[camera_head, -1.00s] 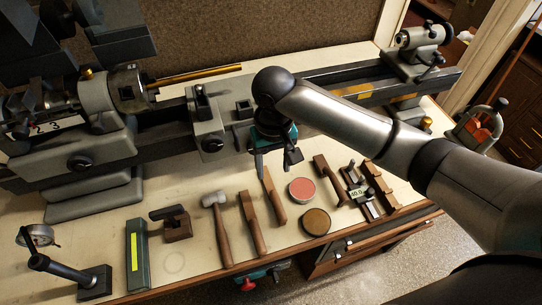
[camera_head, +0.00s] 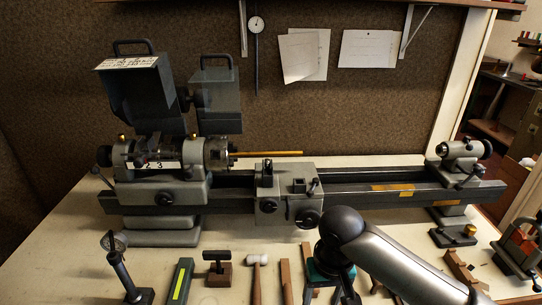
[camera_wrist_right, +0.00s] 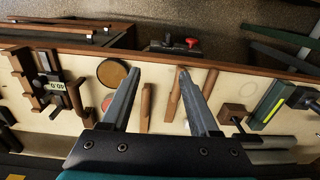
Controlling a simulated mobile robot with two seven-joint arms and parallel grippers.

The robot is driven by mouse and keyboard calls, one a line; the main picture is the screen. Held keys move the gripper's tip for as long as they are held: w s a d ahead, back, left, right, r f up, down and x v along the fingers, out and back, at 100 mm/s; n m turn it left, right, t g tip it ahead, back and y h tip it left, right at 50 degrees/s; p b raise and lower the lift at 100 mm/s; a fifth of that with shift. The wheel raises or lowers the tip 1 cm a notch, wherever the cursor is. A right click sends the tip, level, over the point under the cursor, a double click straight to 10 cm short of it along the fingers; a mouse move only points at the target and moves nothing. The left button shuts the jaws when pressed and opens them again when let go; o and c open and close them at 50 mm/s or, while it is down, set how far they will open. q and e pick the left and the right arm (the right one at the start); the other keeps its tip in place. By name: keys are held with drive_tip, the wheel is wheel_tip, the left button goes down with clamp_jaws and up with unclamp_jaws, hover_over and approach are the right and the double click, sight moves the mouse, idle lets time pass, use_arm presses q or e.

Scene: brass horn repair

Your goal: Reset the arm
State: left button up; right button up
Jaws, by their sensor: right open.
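My right arm comes in from the lower right in the head view. Its dark gripper (camera_head: 333,290) hangs low over the front of the bench, in front of the lathe carriage (camera_head: 285,205), partly cut off by the lower edge. In the right wrist view the gripper (camera_wrist_right: 157,78) has its two grey fingers spread, with nothing held between them. Wooden tool handles (camera_wrist_right: 147,106) show on the bench beyond the fingers, apart from them as far as I can tell. My left gripper is in neither view.
The lathe bed (camera_head: 375,190) runs across the bench behind the gripper. A mallet (camera_head: 257,262), a green bar (camera_head: 178,282) and a dial gauge stand (camera_head: 122,275) lie to the left.

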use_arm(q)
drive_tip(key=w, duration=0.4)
use_arm(e)
drive_tip(key=s+a+f+n+t+y, duration=0.2)
drive_tip(key=s+a+f, duration=0.1)
drive_tip(key=s+a, duration=0.2)
drive_tip(key=s+d+t+h, duration=0.2)
drive_tip(key=s+d, duration=0.8)
drive_tip(key=d, duration=0.1)
wheel_tip(320, 180, down, 26)
drive_tip(key=s+g+b, duration=0.2)
drive_tip(key=b, duration=0.3)
use_arm(q)
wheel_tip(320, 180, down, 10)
drive_tip(key=b, duration=0.4)
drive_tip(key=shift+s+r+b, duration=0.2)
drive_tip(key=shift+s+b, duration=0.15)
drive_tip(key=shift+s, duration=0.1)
use_arm(e)
drive_tip(key=s+d+f+g, duration=0.1)
drive_tip(key=s+d+f, duration=0.1)
drive_tip(key=s+f, duration=1.3)
wheel_tip(320, 180, down, 4)
drive_tip(key=shift+s+d+f, duration=0.25)
drive_tip(key=shift+d, duration=0.05)
